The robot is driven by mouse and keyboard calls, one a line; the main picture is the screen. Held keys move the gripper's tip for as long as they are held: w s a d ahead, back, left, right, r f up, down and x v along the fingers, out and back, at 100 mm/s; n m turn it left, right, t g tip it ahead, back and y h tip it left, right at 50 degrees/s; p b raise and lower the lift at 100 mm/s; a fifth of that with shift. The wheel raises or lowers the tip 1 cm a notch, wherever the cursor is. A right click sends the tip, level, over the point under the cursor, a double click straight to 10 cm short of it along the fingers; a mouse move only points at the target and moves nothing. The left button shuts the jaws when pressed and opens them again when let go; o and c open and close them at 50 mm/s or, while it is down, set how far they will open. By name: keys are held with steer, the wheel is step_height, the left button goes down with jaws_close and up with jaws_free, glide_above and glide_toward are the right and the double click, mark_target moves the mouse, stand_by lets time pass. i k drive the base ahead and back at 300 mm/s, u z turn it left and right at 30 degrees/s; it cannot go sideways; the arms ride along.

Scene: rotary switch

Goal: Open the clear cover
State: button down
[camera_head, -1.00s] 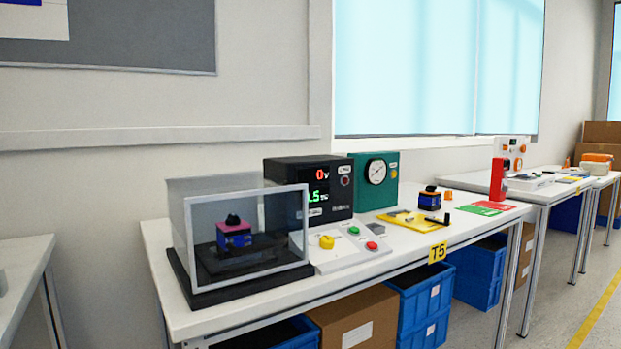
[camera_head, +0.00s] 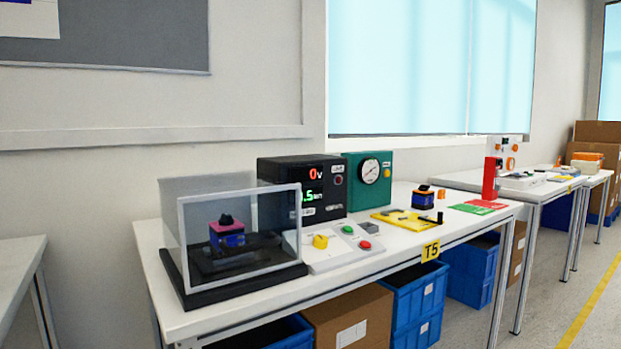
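The clear cover (camera_head: 180,226) is a see-through box with a pale frame. It stands shut on a black base (camera_head: 240,284) at the left end of the white table. Inside it a blue and magenta rotary switch (camera_head: 228,233) with a black knob sits on a dark fixture. My gripper is not in view.
Right of the cover are a control panel (camera_head: 322,256) with yellow, green and red controls, a black meter (camera_head: 276,172) and a green gauge box (camera_head: 352,191). Blue bins (camera_head: 410,308) and a cardboard box (camera_head: 325,318) stand below.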

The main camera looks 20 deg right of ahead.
mark_target(173, 242)
steer(key=z, duration=0.9)
steer(key=k, duration=0.55)
steer(key=u, duration=0.45)
